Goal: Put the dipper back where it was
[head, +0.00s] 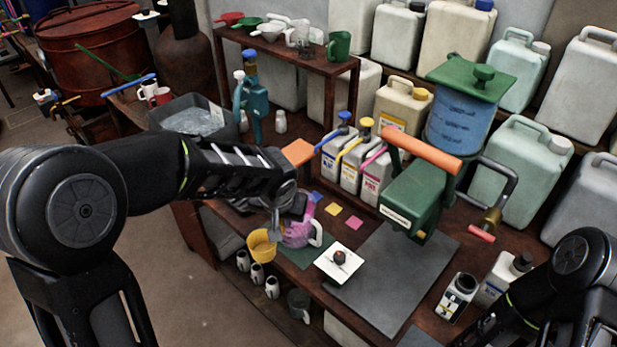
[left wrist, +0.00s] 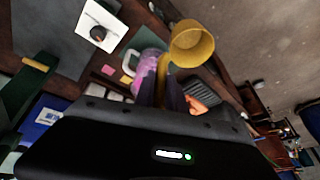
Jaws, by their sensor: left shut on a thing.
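The yellow dipper (head: 262,245) has a round cup and shows below my left gripper (head: 278,212) in the head view. In the left wrist view its open cup (left wrist: 192,42) looks empty, and its yellow handle runs down between my two dark fingers. My left gripper is shut on that handle. The cup is beside a pink-purple item (head: 298,235) near the bench's front edge. I cannot tell whether the cup touches the bench. My right arm enters at lower right; its fingertips are out of view.
A white tile with a dark knob (head: 338,262) and a grey mat (head: 385,285) lie to the right. Several labelled jugs (head: 375,172), a green press (head: 420,195) and a grey basin (head: 190,115) stand behind. Small cups (head: 257,275) stand on the lower shelf.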

